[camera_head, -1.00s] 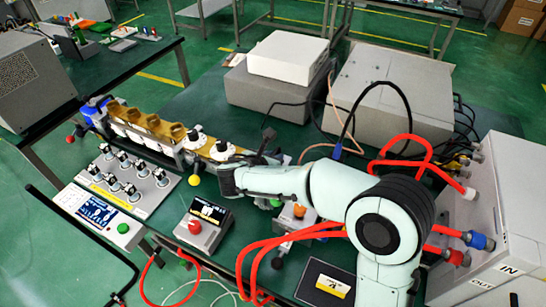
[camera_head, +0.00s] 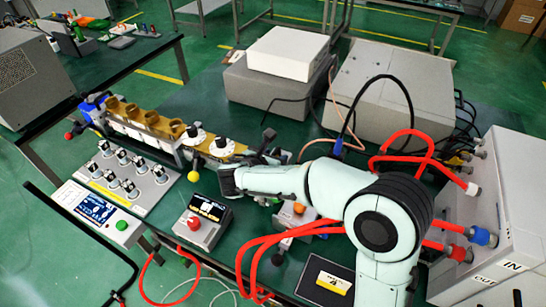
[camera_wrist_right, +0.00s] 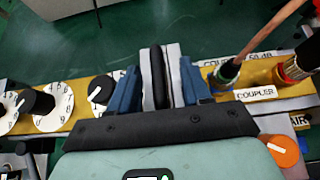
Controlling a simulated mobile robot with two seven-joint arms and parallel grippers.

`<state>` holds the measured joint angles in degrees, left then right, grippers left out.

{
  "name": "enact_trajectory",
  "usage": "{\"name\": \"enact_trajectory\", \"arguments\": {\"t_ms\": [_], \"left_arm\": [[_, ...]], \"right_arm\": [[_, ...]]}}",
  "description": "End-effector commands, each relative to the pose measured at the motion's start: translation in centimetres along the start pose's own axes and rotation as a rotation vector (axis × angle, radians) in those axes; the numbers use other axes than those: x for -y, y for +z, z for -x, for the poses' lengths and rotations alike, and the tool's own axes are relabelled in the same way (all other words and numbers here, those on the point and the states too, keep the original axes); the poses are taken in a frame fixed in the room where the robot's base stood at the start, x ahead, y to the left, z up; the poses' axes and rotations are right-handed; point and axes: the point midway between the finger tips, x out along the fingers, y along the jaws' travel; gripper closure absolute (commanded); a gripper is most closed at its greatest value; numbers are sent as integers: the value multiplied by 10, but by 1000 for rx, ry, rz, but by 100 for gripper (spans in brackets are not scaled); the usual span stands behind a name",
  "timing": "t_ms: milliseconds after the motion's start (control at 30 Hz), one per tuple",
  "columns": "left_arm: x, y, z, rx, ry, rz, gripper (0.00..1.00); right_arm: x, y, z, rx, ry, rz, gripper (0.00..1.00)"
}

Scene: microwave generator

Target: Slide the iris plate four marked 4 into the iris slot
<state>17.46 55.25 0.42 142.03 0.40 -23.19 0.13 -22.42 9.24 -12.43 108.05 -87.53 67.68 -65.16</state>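My right gripper (camera_wrist_right: 160,92) shows best in the right wrist view. Its two blue fingers are apart, one on each side of an upright grey and black layered part (camera_wrist_right: 160,75) on the brass waveguide line (camera_wrist_right: 85,90). I cannot tell whether the fingers press on this part or only straddle it. No number 4 is readable on it, so I cannot tell the iris plate from its slot here. In the head view my right wrist (camera_head: 228,181) is over the waveguide line (camera_head: 160,122), and the fingertips are hidden. My left gripper is not in view.
White numbered dials (camera_wrist_right: 52,105) stand left of the fingers. A coupler with a cable (camera_wrist_right: 229,73) stands close on their right. Red hoses (camera_head: 285,235) and a grey cabinet (camera_head: 515,225) lie to the right. A control box with a red button (camera_head: 205,222) sits in front.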

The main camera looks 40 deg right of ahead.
Motion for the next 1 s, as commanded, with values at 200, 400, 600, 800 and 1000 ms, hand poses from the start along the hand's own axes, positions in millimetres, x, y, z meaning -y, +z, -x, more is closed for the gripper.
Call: {"name": "enact_trajectory", "arguments": {"t_ms": [200,400,600,800,1000], "left_arm": [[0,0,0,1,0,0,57],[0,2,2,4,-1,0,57],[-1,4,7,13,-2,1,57],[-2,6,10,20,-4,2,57],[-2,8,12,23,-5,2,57]], "right_arm": [[0,-1,0,-3,-1,1,52],[-1,0,21,-2,4,1,52],[-1,1,67,-1,5,0,52],[-1,0,108,-1,4,0,52],[0,0,130,-1,1,0,52]]}}
